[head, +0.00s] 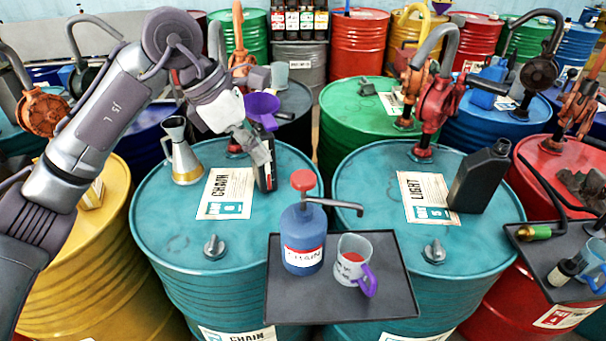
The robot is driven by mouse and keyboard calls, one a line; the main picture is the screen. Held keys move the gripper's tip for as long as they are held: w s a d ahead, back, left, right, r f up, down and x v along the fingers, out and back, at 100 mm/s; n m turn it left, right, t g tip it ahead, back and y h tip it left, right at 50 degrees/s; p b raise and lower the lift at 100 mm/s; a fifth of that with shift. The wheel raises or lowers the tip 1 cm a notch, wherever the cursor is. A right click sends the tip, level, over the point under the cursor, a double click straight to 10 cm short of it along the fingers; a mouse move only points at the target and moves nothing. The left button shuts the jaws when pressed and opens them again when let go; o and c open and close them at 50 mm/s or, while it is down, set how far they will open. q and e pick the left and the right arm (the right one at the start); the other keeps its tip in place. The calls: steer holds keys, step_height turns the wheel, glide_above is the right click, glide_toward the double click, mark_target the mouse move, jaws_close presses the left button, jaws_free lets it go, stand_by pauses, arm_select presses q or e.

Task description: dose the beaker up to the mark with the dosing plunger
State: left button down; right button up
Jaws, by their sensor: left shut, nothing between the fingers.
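The dosing plunger is a blue bottle (303,258) labelled CHAIN with a red pump knob (304,181) on top. It stands upright on a dark tray (340,307), and its dark spout (345,205) points right, with the tip above the beaker. The clear beaker (352,246) has a purple handle and stands on the tray just right of the bottle; red shows on its side, but I cannot tell its fill level. My left gripper (261,156) is shut and empty, pointing down behind and left of the red knob, apart from it. My right gripper is out of view.
A black bottle with a purple funnel (262,106) stands close behind my left gripper. A metal jug (181,152) is left on the teal CHAIN drum (160,225). A black can (480,178) stands on the teal LIGHT drum (365,200). Hand pumps rise behind.

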arm_select(q)
steer(key=v, duration=0.6)
steer(key=shift+f, duration=0.1)
stand_by(1.0)
